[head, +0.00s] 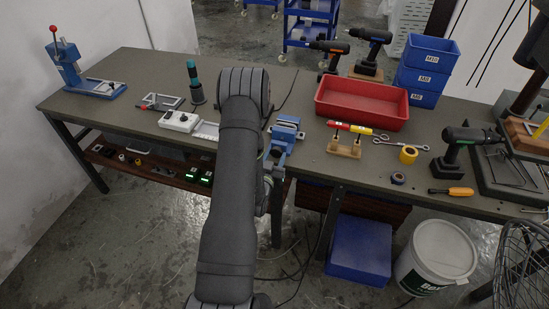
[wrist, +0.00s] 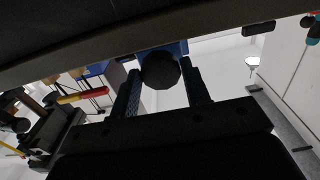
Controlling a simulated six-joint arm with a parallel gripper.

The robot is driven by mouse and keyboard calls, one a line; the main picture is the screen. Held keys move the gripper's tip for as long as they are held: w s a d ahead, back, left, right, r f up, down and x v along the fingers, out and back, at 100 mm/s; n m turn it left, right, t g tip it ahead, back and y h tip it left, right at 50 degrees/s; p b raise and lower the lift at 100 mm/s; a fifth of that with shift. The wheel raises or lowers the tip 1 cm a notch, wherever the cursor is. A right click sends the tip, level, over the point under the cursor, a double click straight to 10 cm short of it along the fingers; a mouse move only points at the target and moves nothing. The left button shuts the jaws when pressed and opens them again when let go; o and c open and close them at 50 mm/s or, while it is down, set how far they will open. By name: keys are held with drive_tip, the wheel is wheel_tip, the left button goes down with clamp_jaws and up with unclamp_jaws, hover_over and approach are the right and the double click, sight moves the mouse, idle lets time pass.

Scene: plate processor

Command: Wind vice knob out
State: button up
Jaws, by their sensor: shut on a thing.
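The blue vice (head: 287,127) is at the front edge of the workbench, just right of my arm in the head view. Part of its blue body (wrist: 179,47) also shows at the top of the wrist view. The dark round vice knob (wrist: 161,74) sits between the two fingers of my gripper (wrist: 160,68), one on each side. My gripper is shut on the knob. In the head view the knob cannot be made out, and my arm covers much of the area left of the vice.
A red tray (head: 361,103) and a stand with red and yellow tools (head: 347,139) are right of the vice. A blue bin (head: 359,250) and a white bucket (head: 436,257) stand on the floor.

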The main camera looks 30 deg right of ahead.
drive_tip(key=shift+n, duration=0.4)
drive_tip(key=n, duration=0.3)
drive_tip(key=shift+n, duration=1.8)
drive_tip(key=o, duration=1)
drive_tip(key=shift+c, duration=0.2)
